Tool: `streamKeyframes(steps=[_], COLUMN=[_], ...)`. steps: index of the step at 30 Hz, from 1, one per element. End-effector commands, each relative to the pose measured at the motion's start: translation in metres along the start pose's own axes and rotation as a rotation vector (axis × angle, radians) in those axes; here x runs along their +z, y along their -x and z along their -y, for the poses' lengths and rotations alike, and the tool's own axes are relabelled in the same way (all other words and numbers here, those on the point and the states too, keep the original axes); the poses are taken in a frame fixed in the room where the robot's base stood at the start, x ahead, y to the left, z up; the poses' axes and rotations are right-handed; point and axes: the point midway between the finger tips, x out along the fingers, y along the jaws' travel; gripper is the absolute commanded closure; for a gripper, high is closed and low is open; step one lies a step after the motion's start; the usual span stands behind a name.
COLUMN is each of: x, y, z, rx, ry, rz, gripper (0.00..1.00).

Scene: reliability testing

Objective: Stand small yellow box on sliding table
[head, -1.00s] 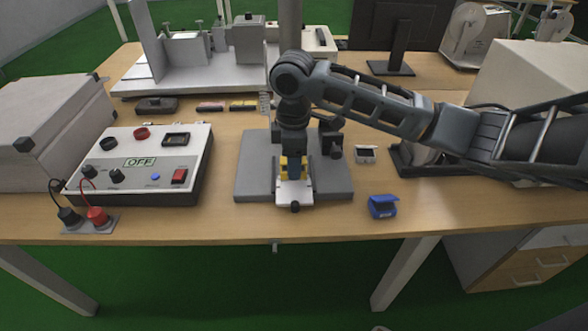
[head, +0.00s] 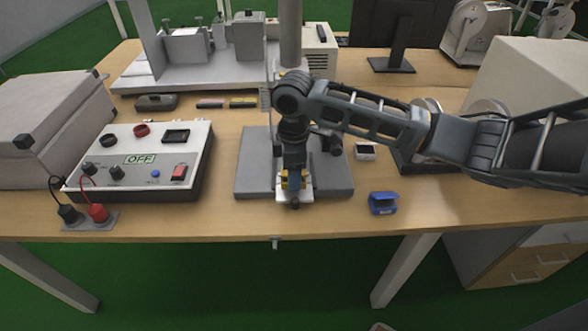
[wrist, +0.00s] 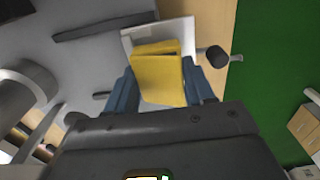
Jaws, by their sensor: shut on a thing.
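The small yellow box (wrist: 157,77) is between the two blue fingers of my gripper (wrist: 162,95) in the wrist view. My gripper is shut on it. In the head view the box (head: 284,181) shows only as small yellow patches, mostly hidden by my gripper (head: 295,186). The box is over the small white plate of the sliding table (head: 295,196), at the front of a grey base. The plate also shows behind the box in the wrist view (wrist: 130,42). I cannot tell whether the box touches the plate.
A grey base plate (head: 256,160) surrounds the sliding part. A blue item (head: 382,203) and a small white item (head: 365,152) lie to the right. The table's front edge is close.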

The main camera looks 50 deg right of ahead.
Motion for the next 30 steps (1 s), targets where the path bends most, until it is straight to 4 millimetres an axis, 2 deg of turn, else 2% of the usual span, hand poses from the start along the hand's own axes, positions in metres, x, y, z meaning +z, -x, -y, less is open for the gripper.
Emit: streamKeyframes(steps=[2,3,6,14,20,30], x=[0.000,0.000,0.000,0.000,0.000,-0.001], y=[-0.001,0.000,0.000,0.001,0.019,0.090], z=[0.000,0.000,0.000,0.000,-0.001,-0.001], rx=[0.000,0.000,0.000,0.001,0.002,0.003], ry=[0.000,0.000,0.000,0.000,0.001,0.002], rz=[0.000,0.000,0.000,0.000,-0.002,-0.002], gripper=[0.77,0.46,0.37,0.36,0.36,0.36])
